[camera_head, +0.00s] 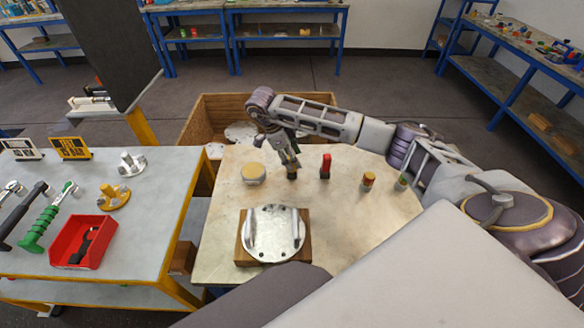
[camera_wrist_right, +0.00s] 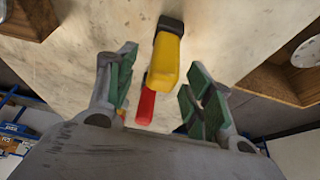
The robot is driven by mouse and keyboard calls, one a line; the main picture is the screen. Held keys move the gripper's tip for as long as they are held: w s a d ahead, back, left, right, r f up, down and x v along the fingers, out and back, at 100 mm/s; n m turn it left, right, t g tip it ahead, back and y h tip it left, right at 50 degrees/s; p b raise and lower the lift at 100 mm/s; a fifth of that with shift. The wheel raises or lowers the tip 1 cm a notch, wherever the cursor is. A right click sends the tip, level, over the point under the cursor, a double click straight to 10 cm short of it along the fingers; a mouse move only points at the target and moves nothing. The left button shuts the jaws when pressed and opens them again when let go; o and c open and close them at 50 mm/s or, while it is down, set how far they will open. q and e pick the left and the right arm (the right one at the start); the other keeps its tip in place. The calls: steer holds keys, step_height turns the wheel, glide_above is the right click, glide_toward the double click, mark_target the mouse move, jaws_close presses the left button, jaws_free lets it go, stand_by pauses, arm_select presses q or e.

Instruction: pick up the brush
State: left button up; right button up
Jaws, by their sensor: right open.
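An upright yellow-handled item with a dark end, which looks like the brush (camera_wrist_right: 165,55), shows between the spread fingers of my right gripper (camera_wrist_right: 157,88) in the right wrist view. The gripper is open, with a visible gap on both sides of the handle. In the head view my right gripper (camera_head: 287,153) points down over the round-edged table, right above the brush (camera_head: 291,172), which it mostly hides. My left gripper is not in view.
A red upright item (camera_head: 325,166) stands close on the right; it also shows in the wrist view (camera_wrist_right: 146,106). A yellow-topped tin (camera_head: 253,174) is on the left. Two small items (camera_head: 368,181) (camera_head: 402,182) stand further right. A metal flange (camera_head: 273,233) lies in front on wooden blocks.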

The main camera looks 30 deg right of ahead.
steer(key=x, duration=0.2)
steer(key=shift+f, duration=0.45)
steer(key=shift+s+d+f, duration=0.1)
steer(key=shift+d+f, duration=0.15)
steer(key=shift+f, duration=0.3)
steer(key=c, duration=1)
steer(key=shift+c, duration=0.6)
steer(key=shift+r, duration=0.75)
step_height(320, 180, up, 6)
steer(key=shift+r+p, duration=0.15)
steer(key=shift+p, duration=0.3)
steer(key=shift+r, duration=1)
steer(key=shift+r+p, duration=0.15)
steer(key=shift+p, duration=0.15)
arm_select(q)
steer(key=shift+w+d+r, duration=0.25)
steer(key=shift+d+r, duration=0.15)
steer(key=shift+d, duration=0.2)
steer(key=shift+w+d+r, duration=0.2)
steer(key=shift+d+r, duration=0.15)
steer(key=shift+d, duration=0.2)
